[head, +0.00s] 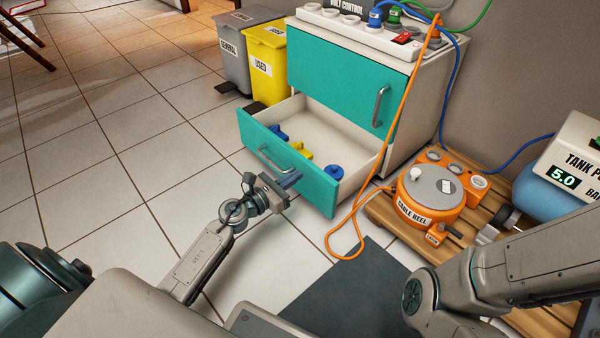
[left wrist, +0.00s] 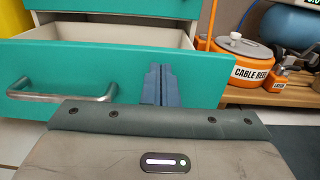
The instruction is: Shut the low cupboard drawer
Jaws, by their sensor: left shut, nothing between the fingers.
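The low cupboard drawer (head: 318,190) is pulled well out of the white cupboard (head: 418,95). It has a teal front with a metal bar handle (head: 285,165), and blue and yellow items lie inside it. In the left wrist view the drawer front (left wrist: 205,78) fills the middle, with its handle (left wrist: 62,92) at the left. My left gripper (head: 290,180) is shut and empty, its fingertips at the drawer front right of the handle. In the left wrist view its fingers (left wrist: 158,85) lie against or just before the teal face; I cannot tell contact. My right gripper is out of view.
Yellow (head: 268,65) and grey (head: 238,55) bins stand left of the cupboard. An orange cable reel (head: 432,190) rests on a wooden pallet at right, its orange cable looping beside the drawer.

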